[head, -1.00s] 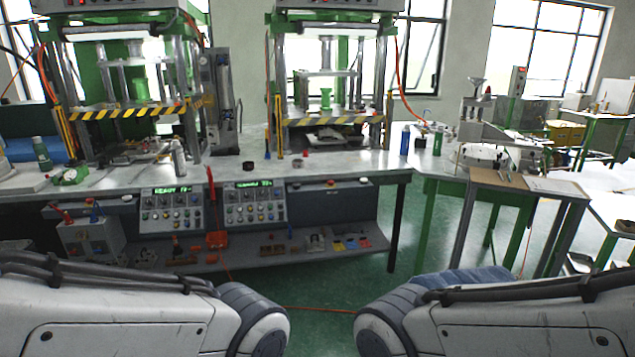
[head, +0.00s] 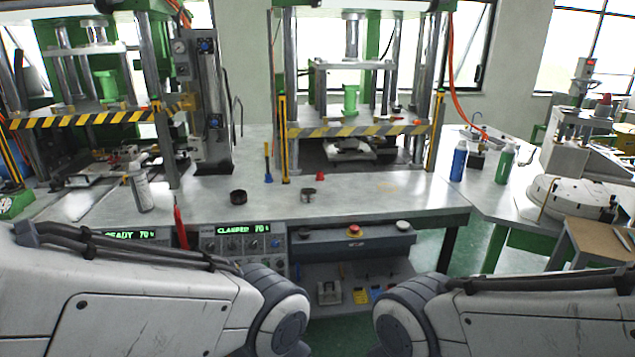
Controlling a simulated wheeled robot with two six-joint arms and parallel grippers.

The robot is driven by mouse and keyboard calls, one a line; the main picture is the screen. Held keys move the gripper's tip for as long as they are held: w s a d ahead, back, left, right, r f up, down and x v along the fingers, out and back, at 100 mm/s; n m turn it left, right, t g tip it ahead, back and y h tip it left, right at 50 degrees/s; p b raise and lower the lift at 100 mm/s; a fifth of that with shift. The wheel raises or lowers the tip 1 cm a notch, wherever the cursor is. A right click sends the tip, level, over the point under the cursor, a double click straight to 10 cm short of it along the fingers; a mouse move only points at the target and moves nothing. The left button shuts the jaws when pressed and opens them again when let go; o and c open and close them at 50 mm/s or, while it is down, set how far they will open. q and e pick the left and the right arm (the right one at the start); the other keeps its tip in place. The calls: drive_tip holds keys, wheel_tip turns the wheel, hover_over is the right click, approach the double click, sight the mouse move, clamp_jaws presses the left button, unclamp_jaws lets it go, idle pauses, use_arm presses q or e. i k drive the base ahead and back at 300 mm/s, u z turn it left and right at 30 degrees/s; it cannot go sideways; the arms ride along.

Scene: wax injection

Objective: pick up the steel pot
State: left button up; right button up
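I cannot tell for sure which thing is the steel pot. A small round greyish metal piece (head: 308,194) sits on the worktable (head: 360,200), in front of the right press. A dark, low round cup (head: 238,196) sits to its left on the same table. Only the upper links of my two arms show along the bottom edge; both grippers are out of view.
Two presses with striped guard bars (head: 360,130) stand on the table. A spray can (head: 141,187) stands left. A blue bottle (head: 459,160) and a green bottle (head: 505,163) stand right. A control bar with a red button (head: 355,230) runs along the front edge.

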sight(308, 196)
drive_tip(key=i, duration=2.3)
drive_tip(key=u, duration=1.4)
